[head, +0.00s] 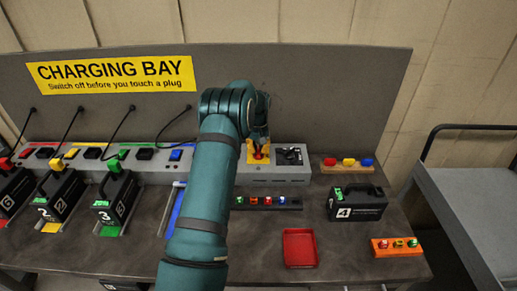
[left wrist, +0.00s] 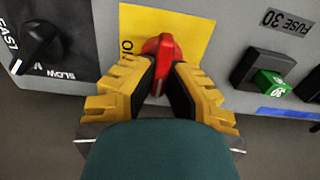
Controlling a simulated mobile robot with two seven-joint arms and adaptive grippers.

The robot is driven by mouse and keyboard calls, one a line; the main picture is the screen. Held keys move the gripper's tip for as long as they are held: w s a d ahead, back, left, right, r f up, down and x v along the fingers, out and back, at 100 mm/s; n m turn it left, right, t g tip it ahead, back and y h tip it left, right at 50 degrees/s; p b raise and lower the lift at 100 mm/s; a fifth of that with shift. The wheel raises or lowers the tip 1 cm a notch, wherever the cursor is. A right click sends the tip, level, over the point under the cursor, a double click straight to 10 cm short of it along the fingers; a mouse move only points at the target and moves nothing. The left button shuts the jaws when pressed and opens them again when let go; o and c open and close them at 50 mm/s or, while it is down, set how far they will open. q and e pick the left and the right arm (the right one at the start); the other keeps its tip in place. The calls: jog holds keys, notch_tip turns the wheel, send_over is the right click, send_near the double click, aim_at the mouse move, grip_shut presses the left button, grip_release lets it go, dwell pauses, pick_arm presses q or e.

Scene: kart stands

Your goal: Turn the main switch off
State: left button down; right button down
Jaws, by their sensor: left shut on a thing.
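The main switch is a red handle on a yellow plate; it shows in the left wrist view (left wrist: 163,46) and, partly covered, in the head view (head: 259,154). Part of a label, seemingly ON, shows on the plate beside the handle. My left gripper (head: 259,135) reaches down to the switch from above. In the left wrist view its yellow-and-black fingers (left wrist: 162,75) are shut on the red handle from both sides. The handle lies nearly upright in that view. My right gripper is not in view.
A black SLOW/FAST knob (left wrist: 38,45) and a green fuse (left wrist: 275,84) flank the plate. Plugged cables and numbered batteries (head: 117,195) stand left. A grey cart (head: 465,185) stands beyond.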

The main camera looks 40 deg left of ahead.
aim_at(258, 148)
pick_arm(q)
jog(key=shift+s+f, duration=0.1)
jog(key=c, duration=1)
grip_release()
jog(key=shift+r, duration=0.2)
notch_tip(258, 148, up, 12)
jog(key=shift+f, duration=0.15)
